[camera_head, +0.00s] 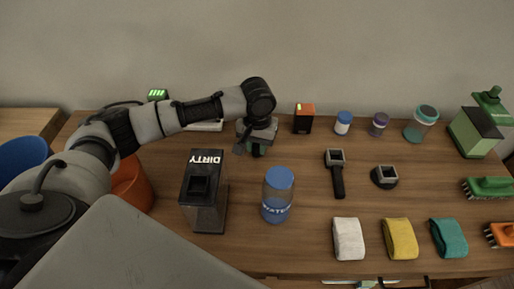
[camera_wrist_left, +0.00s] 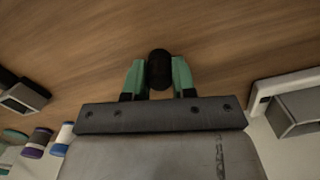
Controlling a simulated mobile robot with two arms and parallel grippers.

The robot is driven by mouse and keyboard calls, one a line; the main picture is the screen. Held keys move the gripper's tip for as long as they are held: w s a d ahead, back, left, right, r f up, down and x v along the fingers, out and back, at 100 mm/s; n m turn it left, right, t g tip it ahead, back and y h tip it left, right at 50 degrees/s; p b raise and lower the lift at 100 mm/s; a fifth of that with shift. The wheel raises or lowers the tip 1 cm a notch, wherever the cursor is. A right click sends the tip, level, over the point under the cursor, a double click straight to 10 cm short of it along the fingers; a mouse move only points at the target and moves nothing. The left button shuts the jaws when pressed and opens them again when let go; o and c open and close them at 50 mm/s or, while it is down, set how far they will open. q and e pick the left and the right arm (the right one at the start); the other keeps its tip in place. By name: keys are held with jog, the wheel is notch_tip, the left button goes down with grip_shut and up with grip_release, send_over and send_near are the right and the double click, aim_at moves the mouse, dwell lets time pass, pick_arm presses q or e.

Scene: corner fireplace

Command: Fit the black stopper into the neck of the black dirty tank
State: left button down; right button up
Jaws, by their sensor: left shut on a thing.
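The black tank marked DIRTY (camera_head: 207,212) stands upright on the left part of the table, with a square dark neck opening (camera_head: 199,185) on its top. My left gripper (camera_head: 256,151) is behind and to the right of the tank, near the back of the table. In the left wrist view its green fingers (camera_wrist_left: 159,78) are shut on the black stopper (camera_wrist_left: 159,66), which shows as a dark rounded end between them. The stopper is apart from the tank. In the head view the gripper hides it. My right gripper is not in view.
A blue-capped water bottle (camera_head: 278,198) stands just right of the tank. An orange bin (camera_head: 132,184) is to its left. A black tool (camera_head: 336,175), folded cloths (camera_head: 399,239), brushes (camera_head: 488,187) and jars (camera_head: 343,123) occupy the right side. A green-and-black container (camera_head: 474,132) stands far right.

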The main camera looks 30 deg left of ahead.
pick_arm(q)
notch_tip(320, 180, up, 10)
jog(key=shift+p, duration=0.55)
jog(key=shift+r, duration=0.2)
notch_tip(320, 180, up, 7)
jog(key=p, duration=0.7)
jog(key=s+d+f+m, duration=0.1)
jog(key=s+d+f, duration=0.1)
jog(key=s, duration=0.4)
jog(key=s+d+f+m+b, duration=0.1)
jog(key=s+d+f, duration=0.1)
jog(key=s, duration=0.4)
jog(key=shift+s+d, duration=0.25)
jog(key=shift+d, duration=0.45)
jog(key=shift+f, duration=0.1)
